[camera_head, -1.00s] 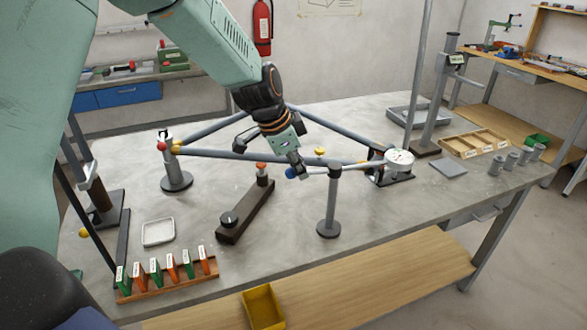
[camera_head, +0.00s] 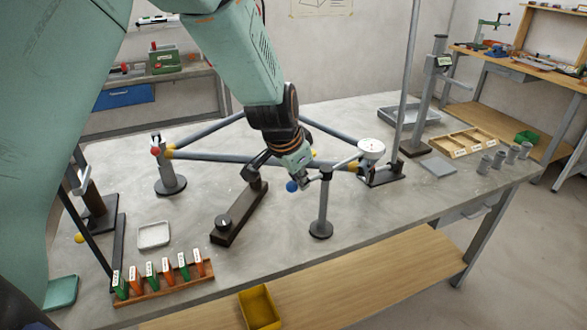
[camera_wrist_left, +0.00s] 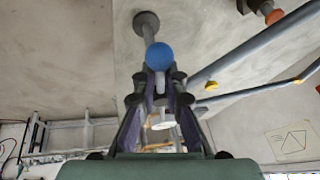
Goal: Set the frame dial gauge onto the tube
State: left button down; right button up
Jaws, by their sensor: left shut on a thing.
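The frame dial gauge has a white round dial (camera_head: 371,148), a pale bar and a blue ball (camera_head: 292,186) at its near end. My left gripper (camera_head: 305,181) is shut on the gauge's bar close to the blue ball. In the left wrist view the blue ball (camera_wrist_left: 158,56) shows at the fingertips, with the white dial (camera_wrist_left: 162,122) seen between the fingers. The grey tube (camera_head: 215,156) runs behind the gripper as part of a triangular frame with yellow marks. The gauge's contact with the tube cannot be told. My right gripper is out of view.
An upright post (camera_head: 323,208) on a round base stands just below the gauge bar. The black cradle (camera_head: 384,176) is below the dial. A dark bar fixture (camera_head: 238,215), a shallow tray (camera_head: 153,235) and a tag rack (camera_head: 165,287) lie left. The front right tabletop is clear.

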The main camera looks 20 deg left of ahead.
pick_arm(q)
jog(key=shift+s+d+f+n+p, duration=0.25)
jog(key=shift+s+d+n+p, duration=0.15)
jog(key=shift+n+p, duration=0.15)
jog(key=shift+a, duration=0.1)
jog(key=shift+f, duration=0.1)
jog(key=c, duration=1.8)
grip_release()
jog(key=o, duration=0.4)
jog(key=shift+w+d, duration=0.15)
jog(key=shift+d, duration=0.05)
jog(key=shift+a, duration=0.15)
jog(key=shift+r, duration=0.2)
